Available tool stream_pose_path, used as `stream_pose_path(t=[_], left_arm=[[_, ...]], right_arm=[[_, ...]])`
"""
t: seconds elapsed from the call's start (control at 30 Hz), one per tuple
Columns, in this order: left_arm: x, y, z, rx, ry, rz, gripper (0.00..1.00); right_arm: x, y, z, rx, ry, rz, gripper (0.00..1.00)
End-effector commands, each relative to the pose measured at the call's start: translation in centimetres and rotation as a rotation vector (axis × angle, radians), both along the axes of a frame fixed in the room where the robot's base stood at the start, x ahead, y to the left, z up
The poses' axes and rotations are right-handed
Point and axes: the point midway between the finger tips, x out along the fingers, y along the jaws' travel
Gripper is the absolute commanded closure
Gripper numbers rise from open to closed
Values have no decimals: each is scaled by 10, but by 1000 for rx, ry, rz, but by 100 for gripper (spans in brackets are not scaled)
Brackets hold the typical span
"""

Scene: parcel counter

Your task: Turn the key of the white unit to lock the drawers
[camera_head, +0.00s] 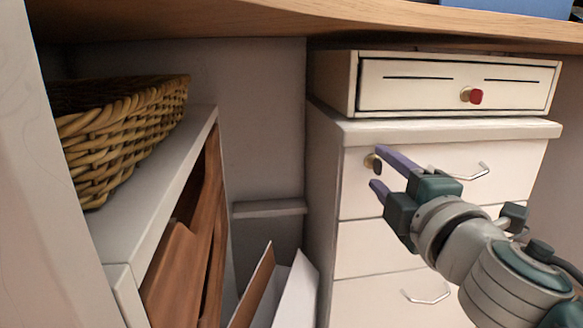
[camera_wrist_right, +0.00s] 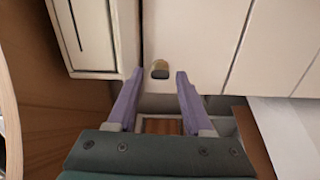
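The white unit (camera_head: 356,215) is a stack of drawers with thin metal handles, at the right of the head view. Its brass lock with a dark key (camera_head: 373,163) sits at the upper left of the top drawer front. The key also shows in the right wrist view (camera_wrist_right: 160,73). My right gripper (camera_head: 377,167) is open and empty, its purple fingers pointing at the lock. In the right wrist view its fingertips (camera_wrist_right: 158,74) lie on either side of the key; I cannot tell whether they touch it. The key's exact angle is unclear. My left gripper is not in view.
A white box drawer (camera_head: 430,98) with a red-headed key (camera_head: 475,96) stands on the unit. The wooden counter top (camera_head: 250,20) runs above. A wicker basket (camera_head: 125,130) sits on a white shelf at the left. Boards (camera_head: 262,285) lean beside the unit.

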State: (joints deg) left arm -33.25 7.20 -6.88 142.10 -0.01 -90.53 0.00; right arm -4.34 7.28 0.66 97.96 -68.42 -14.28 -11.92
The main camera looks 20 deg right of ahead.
Motion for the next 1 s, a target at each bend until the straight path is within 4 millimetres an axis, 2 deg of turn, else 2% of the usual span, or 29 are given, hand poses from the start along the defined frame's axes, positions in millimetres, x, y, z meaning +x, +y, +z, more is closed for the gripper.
stream_pose_path(t=[0.37,0.47,0.8,1.0], left_arm=[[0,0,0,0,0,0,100],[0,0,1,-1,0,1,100],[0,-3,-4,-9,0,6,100],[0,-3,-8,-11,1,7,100]], right_arm=[[-4,1,0,1,1,0,40],[-15,4,-1,5,2,0,40],[-77,18,-2,3,3,-2,40],[-95,23,-1,2,1,-1,40]])
